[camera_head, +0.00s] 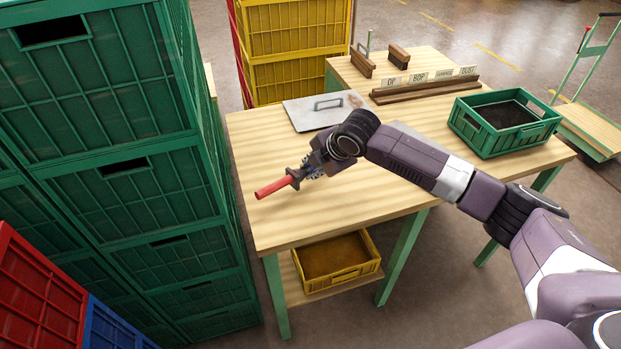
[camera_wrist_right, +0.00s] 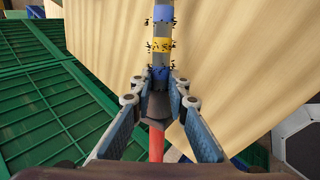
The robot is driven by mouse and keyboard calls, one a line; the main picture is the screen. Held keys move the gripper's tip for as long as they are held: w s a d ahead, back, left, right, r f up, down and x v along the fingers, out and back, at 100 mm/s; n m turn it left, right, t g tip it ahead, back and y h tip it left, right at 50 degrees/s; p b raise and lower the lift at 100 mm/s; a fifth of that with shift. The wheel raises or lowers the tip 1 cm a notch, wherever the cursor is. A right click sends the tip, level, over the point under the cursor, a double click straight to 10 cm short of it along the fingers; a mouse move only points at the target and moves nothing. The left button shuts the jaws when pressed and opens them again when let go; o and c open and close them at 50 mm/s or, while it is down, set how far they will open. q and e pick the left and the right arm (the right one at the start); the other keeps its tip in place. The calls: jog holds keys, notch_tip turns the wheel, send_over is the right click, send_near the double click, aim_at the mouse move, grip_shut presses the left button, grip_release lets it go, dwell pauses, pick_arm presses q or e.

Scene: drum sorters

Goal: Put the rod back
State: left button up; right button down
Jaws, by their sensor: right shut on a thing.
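The rod has a red handle (camera_head: 273,188) that points to the lower left in the head view. In the right wrist view the rod shows blue and yellow bands (camera_wrist_right: 160,45), a dark collar and the red handle (camera_wrist_right: 157,146) below it. My right gripper (camera_head: 311,168) is shut on the rod near the dark collar. It is over the left part of the wooden table (camera_head: 300,215); I cannot tell how high the rod is above the top. My left gripper is not in view.
A grey plate with a handle (camera_head: 312,116) lies behind my gripper. Brown wooden blocks (camera_head: 362,64) and a rack with labelled cards (camera_head: 425,90) stand farther back. A green crate (camera_head: 484,138) is at the right. Stacked green crates (camera_head: 130,190) rise close at the left. A yellow crate (camera_head: 340,276) is below.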

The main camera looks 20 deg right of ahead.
jog(key=shift+f, duration=1.95)
jog(key=shift+f, duration=0.1)
jog(key=c, duration=2.2)
grip_release()
jog(key=shift+s, duration=0.1)
jog(key=shift+o, duration=0.2)
jog(key=v, duration=1.2)
